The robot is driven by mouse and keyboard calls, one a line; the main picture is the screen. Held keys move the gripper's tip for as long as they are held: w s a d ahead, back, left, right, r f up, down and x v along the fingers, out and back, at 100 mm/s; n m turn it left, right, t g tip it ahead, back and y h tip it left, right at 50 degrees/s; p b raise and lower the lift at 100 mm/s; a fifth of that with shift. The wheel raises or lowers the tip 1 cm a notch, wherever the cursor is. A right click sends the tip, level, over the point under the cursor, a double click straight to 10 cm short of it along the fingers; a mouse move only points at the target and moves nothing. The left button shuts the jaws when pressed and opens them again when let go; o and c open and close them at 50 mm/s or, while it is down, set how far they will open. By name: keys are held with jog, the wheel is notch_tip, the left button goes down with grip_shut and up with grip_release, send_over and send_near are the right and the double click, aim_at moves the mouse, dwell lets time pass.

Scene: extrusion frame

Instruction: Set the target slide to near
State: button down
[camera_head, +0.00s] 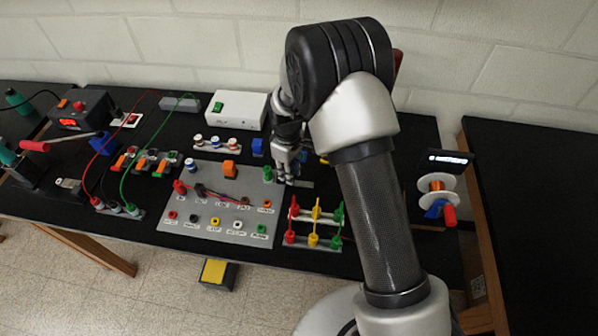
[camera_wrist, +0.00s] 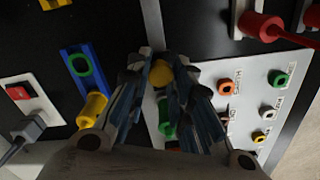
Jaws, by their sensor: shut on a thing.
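In the wrist view, my gripper (camera_wrist: 160,70) has its fingertips closed around a small round yellow knob (camera_wrist: 161,75), which looks like the target slide's knob. A narrow pale rail (camera_wrist: 152,22) runs up the picture beside it. In the head view, my gripper (camera_head: 287,172) points down at the right edge of the grey panel, over a short grey strip (camera_head: 301,184). The knob is hidden there by the fingers. I cannot tell where along its travel the slide stands, nor read any near mark.
The grey panel (camera_head: 176,233) with coloured sockets lies to the left. A rack of red, yellow and green posts (camera_head: 313,240) stands in front. In the wrist view, a blue block (camera_wrist: 72,54) with a green ring is left of my fingers.

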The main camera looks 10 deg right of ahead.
jog(key=shift+w+a, duration=0.1)
jog(key=shift+a, duration=0.2)
jog(key=shift+d, duration=0.1)
jog(key=c, duration=1.4)
grip_release()
jog(key=shift+o, duration=0.2)
notch_tip(320, 180, up, 12)
